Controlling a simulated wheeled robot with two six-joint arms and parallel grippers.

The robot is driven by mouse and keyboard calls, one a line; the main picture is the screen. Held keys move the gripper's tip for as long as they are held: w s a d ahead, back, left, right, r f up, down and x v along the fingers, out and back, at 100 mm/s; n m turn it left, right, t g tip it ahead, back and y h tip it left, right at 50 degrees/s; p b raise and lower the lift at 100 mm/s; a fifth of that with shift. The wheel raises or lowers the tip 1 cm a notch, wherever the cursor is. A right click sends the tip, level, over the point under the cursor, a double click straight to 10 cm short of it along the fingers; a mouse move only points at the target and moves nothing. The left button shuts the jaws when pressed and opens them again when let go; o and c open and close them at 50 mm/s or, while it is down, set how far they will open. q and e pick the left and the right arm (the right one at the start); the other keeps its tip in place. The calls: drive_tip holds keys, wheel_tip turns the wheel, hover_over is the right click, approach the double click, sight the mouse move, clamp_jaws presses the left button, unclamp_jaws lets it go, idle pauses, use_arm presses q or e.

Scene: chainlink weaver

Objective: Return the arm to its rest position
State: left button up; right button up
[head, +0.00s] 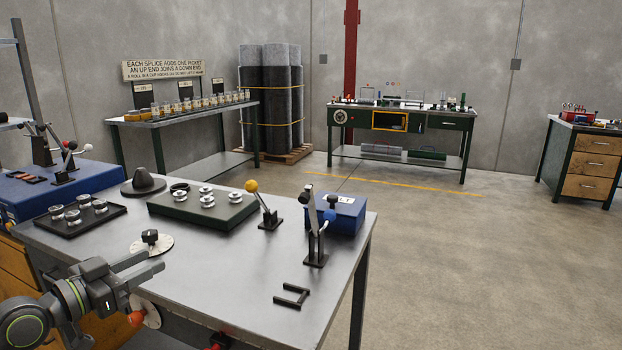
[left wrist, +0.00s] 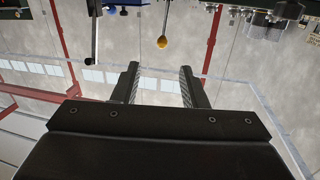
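My left gripper (head: 157,262) is at the near left of the head view, beside the near left part of the steel workbench (head: 215,268). Its two dark fingers point to the right. In the left wrist view the fingers of my left gripper (left wrist: 160,78) stand apart with nothing between them, so it is open and empty. My right gripper is in neither view.
Near my left gripper is a round plate with a dark knob (head: 150,239). Further along are a black tray (head: 70,222), a green block (head: 170,213), a yellow-knobbed lever (head: 252,187), a blue box (head: 345,216) and a black bracket (head: 292,296). Open floor (head: 480,270) lies right.

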use_arm(q)
drive_tip(key=s+d+f+n+g+y, duration=0.1)
drive_tip(key=s+f+y, duration=0.1)
drive_tip(key=s+f, duration=0.35)
drive_tip(key=s+d+f+g+y, duration=0.1)
drive_tip(key=s+d+f+g, duration=0.1)
drive_tip(key=f, duration=0.7)
drive_tip(key=s+d+f+n+g+y, duration=0.1)
drive_tip(key=s+f+y, duration=0.15)
drive_tip(key=f, duration=0.45)
drive_tip(key=s+a+f+n+g+y, duration=0.25)
drive_tip(key=s+f+g, duration=0.2)
drive_tip(key=s, duration=0.75)
drive_tip(key=s+a+f+n+g+y, duration=0.1)
drive_tip(key=s+f+n+g+y, duration=0.35)
drive_tip(key=s, duration=0.75)
wheel_tip(320, 180, down, 21)
drive_tip(key=a+m+h+p, duration=0.1)
drive_tip(key=h+p, duration=0.1)
drive_tip(key=p, duration=0.4)
drive_tip(key=s+f+p, duration=0.2)
drive_tip(key=s+f, duration=0.3)
drive_tip(key=s, duration=0.2)
drive_tip(key=s+d+f+p, duration=0.1)
drive_tip(key=s+f+p, duration=0.1)
drive_tip(key=s+f, duration=0.4)
drive_tip(key=shift+s+g, duration=0.3)
drive_tip(key=shift+s, duration=0.95)
